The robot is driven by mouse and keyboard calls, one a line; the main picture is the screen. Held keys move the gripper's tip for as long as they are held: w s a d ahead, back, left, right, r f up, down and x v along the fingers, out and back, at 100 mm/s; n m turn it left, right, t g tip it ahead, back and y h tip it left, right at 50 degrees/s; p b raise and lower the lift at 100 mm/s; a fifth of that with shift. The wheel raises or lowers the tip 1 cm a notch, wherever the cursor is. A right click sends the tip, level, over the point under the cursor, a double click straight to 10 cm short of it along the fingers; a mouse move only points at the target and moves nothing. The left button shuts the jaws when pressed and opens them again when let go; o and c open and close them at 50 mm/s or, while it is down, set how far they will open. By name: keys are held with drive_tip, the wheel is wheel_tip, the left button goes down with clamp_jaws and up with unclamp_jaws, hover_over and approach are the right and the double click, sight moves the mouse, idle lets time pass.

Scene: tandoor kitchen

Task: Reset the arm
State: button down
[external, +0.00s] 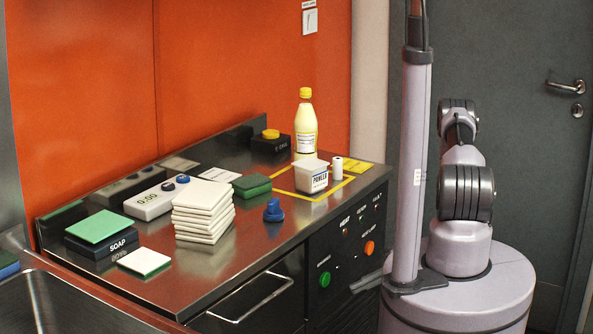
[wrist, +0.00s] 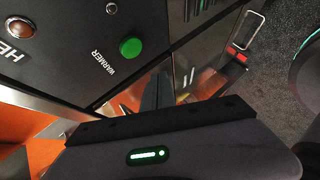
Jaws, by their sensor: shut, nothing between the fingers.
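My gripper (wrist: 157,88) shows in the wrist view as dark fingers close together, with nothing between them. It is in front of the counter's black control panel (wrist: 75,60), close to the green button (wrist: 131,47) marked WARMER. In the external view my arm (external: 465,190) stands at the right on its round base. Its forearm and wrist are mostly hidden behind my column. A dark piece just left of the column, low by the panel, may be the gripper, but I cannot tell.
The steel counter (external: 245,235) carries stacked white tiles (external: 203,212), a yellow-capped bottle (external: 305,125), a white tub (external: 311,176), a blue knob-like piece (external: 273,211) and a SOAP block (external: 102,243). A drawer handle (external: 250,300) juts from the front. A grey door (external: 510,120) stands behind me.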

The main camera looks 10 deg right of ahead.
wheel_tip(320, 180, up, 22)
drive_tip(key=w+d+n+g+h, duration=0.2)
drive_tip(key=n+h, duration=0.2)
drive_tip(key=n, duration=1.3)
drive_tip(key=s+d+r+n+t+h, duration=0.3)
drive_tip(key=s+r+n, duration=0.1)
drive_tip(key=r+n, duration=0.5)
drive_tip(key=s+d+r+n+t+h, duration=0.3)
drive_tip(key=s+r+n+h, duration=0.1)
drive_tip(key=r+n, duration=0.5)
drive_tip(key=shift+s+n+t, duration=0.3)
drive_tip(key=shift+s+n, duration=0.2)
drive_tip(key=shift+s, duration=0.15)
